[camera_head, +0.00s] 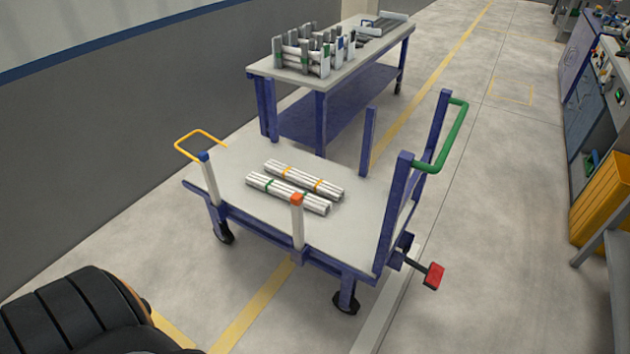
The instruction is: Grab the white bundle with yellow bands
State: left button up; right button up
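The white bundle with yellow bands (303,180) lies flat on the grey top of a blue cart (237,153). A second white bundle, with green bands (288,193), lies beside it, on the side nearer to me. The two bundles are roughly parallel, and a narrow gap seems to part them. Nothing of mine touches either bundle. Neither of my grippers can be made out in the head view; a dark, rounded form fills the lower left corner.
The cart has corner posts, a yellow handle (200,140), a green handle (452,137) and a red pedal (433,276). Behind it stands a blue table (270,71) with a rack of pipes (305,52). An orange bin (606,200) is at right.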

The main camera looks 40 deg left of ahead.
aim_at(329, 191)
jog(key=j+z, duration=0.25)
jog(key=z, duration=0.15)
jog(key=j+z, duration=0.5)
jog(key=z, duration=0.25)
jog(key=k+j+z, duration=0.1)
jog(key=j, duration=0.35)
jog(key=k+j+z, duration=0.15)
jog(key=j, duration=0.3)
jog(key=k+j+z, duration=0.1)
jog(key=j, duration=0.35)
jog(key=k+j+z, duration=0.15)
jog(key=k+j, duration=0.15)
jog(key=k+j+z, duration=0.1)
jog(key=j, duration=0.4)
jog(key=k+j+z, duration=0.1)
jog(key=k+j, duration=0.25)
